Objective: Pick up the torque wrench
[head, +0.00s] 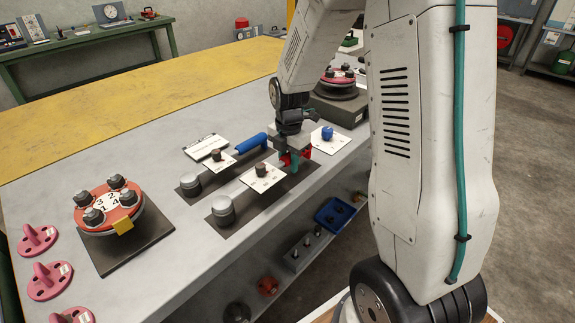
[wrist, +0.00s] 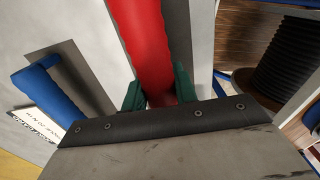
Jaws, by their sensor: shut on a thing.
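Two long wrenches lie side by side on dark mats on the grey bench, each with a round grey head. The torque wrench with a red handle (wrist: 146,45) is the nearer one; its head (head: 222,211) is at the front left. The other wrench has a blue handle (head: 251,144), also at the left of the wrist view (wrist: 47,88). My gripper (wrist: 159,93) has its green fingers on both sides of the red handle and is shut on it. In the head view my gripper (head: 291,158) hides part of that handle. I cannot tell whether the wrench is clear of its mat.
White cards with dark knobs (head: 262,178) sit by both wrenches. A blue knob (head: 327,133) on a card is just right of my gripper. A numbered red flange (head: 110,203) stands at the left, pink parts (head: 50,280) at the front left. A lower shelf holds a blue tray (head: 334,215).

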